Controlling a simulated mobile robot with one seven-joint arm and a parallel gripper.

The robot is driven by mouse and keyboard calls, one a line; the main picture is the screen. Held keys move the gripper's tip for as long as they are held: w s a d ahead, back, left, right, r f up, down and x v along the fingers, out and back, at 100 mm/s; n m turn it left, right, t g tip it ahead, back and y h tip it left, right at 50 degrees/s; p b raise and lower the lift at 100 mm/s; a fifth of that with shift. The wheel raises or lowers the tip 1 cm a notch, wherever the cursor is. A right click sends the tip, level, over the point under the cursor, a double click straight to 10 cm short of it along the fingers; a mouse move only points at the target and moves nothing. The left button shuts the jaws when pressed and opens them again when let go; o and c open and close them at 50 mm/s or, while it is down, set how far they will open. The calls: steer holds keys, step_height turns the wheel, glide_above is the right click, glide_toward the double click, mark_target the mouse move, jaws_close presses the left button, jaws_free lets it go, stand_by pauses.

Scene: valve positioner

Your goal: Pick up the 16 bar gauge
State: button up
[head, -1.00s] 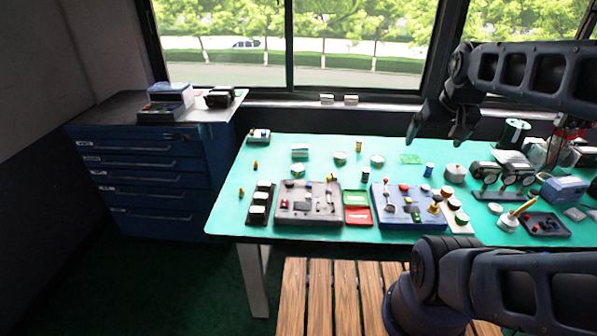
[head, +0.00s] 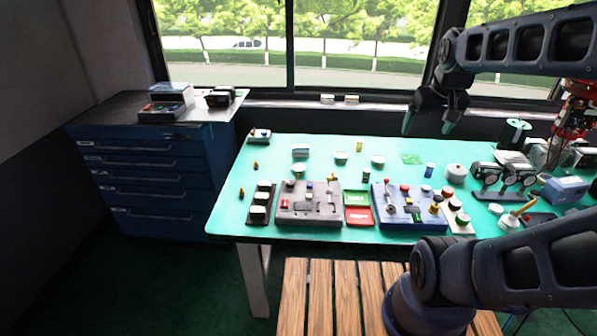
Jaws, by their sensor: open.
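Round dial gauges with dark rims, among them one gauge (head: 509,178) near the middle, stand in a dark rack at the right of the table. Their dial print is too small to read, so I cannot tell which is the 16 bar gauge. My gripper (head: 430,130) is open and empty above the back edge of the table. It is left of the gauges and apart from them, with its fingers pointing down.
The green table (head: 300,230) holds a grey fixture board (head: 308,218), a blue fixture board (head: 400,222) and red and green trays (head: 358,217). A black spool (head: 514,133) and a blue box (head: 566,190) flank the gauges. The window is behind.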

steer(key=w+a+n+g, duration=0.1)
steer(key=w+a+n, duration=0.35)
steer(key=w, duration=1.05)
steer(key=n+g, duration=0.3)
steer(key=n, duration=0.4)
glide_above(298, 167)
step_height(298, 167, down, 31)
steer(key=shift+w+d+f, duration=0.1)
steer(key=shift+f, duration=5.55)
steer(key=shift+c, duration=0.4)
steer(key=c, duration=1.1)
